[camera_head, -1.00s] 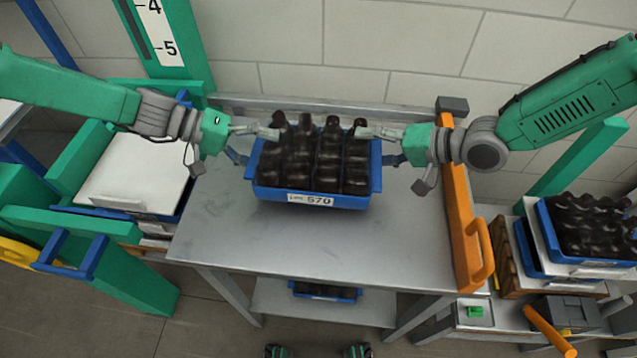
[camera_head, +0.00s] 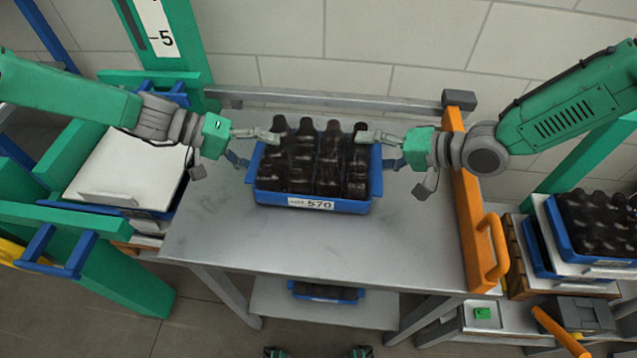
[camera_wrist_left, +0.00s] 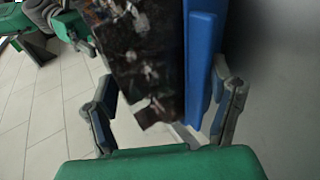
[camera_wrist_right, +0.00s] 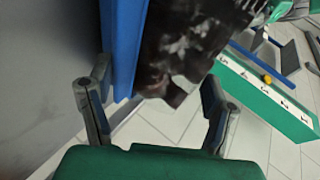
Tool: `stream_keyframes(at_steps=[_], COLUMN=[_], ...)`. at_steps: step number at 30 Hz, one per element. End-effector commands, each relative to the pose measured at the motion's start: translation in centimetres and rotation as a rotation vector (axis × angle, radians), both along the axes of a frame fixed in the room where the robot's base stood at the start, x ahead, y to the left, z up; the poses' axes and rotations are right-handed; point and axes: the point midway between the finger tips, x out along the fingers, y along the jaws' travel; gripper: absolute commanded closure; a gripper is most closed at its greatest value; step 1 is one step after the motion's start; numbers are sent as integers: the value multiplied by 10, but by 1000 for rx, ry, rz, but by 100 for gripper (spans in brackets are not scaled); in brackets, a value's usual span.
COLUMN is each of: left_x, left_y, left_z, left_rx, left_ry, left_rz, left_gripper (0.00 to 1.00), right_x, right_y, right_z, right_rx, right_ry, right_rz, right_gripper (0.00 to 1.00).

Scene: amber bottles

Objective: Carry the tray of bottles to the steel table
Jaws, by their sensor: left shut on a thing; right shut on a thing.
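A blue tray (camera_head: 268,197) labelled 570 holds rows of dark amber bottles (camera_head: 314,160). It is over the middle of the grey steel table (camera_head: 405,250); I cannot tell whether it rests on the top or hangs just above it. My left gripper (camera_head: 257,148) is shut on the tray's left side, and my right gripper (camera_head: 378,150) is shut on its right side. The tray's blue wall shows between the fingers in the left wrist view (camera_wrist_left: 200,65) and the right wrist view (camera_wrist_right: 124,45). The tray's underside is hidden.
An orange rail with a handle (camera_head: 468,215) edges the table's right side. A low bar (camera_head: 330,100) runs along the back. More bottle trays (camera_head: 600,225) stand at the right. White sheets (camera_head: 125,165) lie at the left. Another tray (camera_head: 327,293) is on the lower shelf.

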Motion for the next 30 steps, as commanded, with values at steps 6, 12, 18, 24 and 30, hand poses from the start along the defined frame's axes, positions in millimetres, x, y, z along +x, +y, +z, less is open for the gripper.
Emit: stream_keyframes(at_steps=[6, 12, 18, 24, 30], left_x=[-1, -1, 1, 2, 2], left_y=[-9, -7, -2, 23, 58], left_z=[-9, -8, -8, 7, 31], left_rx=[-8, -1, -2, -1, -1], left_ry=[1, 1, 0, -3, -2], left_rz=[-8, -5, -2, 1, 0], left_gripper=[76, 3, 3, 3, 3], right_x=[-2, -1, 0, 0, 0], right_y=[5, 1, 1, 1, 0], right_z=[-9, -9, -10, -10, -10], right_rx=[12, 8, 5, 3, 3], right_ry=[-9, -4, -1, -2, -2], right_rz=[15, 8, 6, 3, 2], right_gripper=[78, 5, 5, 5, 5])
